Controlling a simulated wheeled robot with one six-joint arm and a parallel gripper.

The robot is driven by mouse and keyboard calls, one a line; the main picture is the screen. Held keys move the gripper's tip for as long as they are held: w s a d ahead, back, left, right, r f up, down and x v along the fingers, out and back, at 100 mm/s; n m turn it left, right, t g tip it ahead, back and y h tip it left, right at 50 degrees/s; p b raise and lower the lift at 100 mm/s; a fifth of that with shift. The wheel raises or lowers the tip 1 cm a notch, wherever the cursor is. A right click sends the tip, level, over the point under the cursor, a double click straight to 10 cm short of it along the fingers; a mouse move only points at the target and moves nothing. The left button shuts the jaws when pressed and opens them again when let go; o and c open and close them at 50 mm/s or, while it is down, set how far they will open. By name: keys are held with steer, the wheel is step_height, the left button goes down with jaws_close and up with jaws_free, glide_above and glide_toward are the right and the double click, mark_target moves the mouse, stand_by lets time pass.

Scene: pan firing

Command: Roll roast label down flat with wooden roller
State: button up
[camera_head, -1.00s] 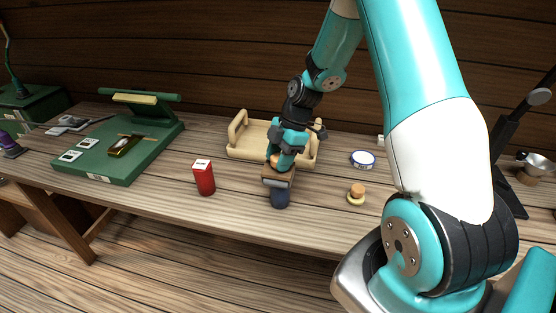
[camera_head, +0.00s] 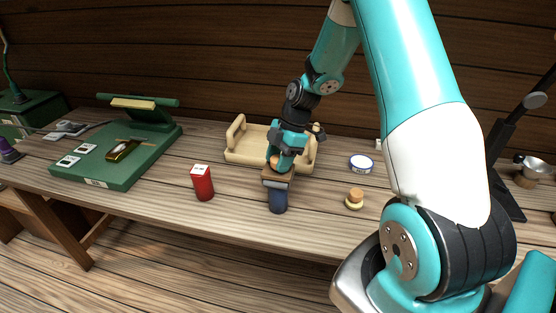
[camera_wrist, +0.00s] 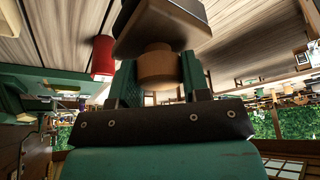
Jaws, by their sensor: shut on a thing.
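My gripper (camera_head: 282,163) is shut on a round wooden knob, which shows between the fingers in the wrist view (camera_wrist: 158,66). The knob joins a dark block with a wooden-looking edge (camera_head: 278,178); I take this to be the wooden roller, but its underside is hidden. The block is directly above a dark blue cylinder (camera_head: 278,202) at the table's front; whether they touch is unclear. In the wrist view the block (camera_wrist: 165,22) covers what lies beyond it. I cannot make out a roast label on the blue cylinder.
A red canister (camera_head: 202,184) stands left of the blue cylinder. A pale wooden tray (camera_head: 240,157) is behind my gripper. A corked jar (camera_head: 355,199) and a blue-white tin (camera_head: 361,163) are to the right. A green board (camera_head: 100,178) lies left.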

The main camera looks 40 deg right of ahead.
steer(key=shift+r+p, duration=2.25)
steer(key=shift+r, duration=1.3)
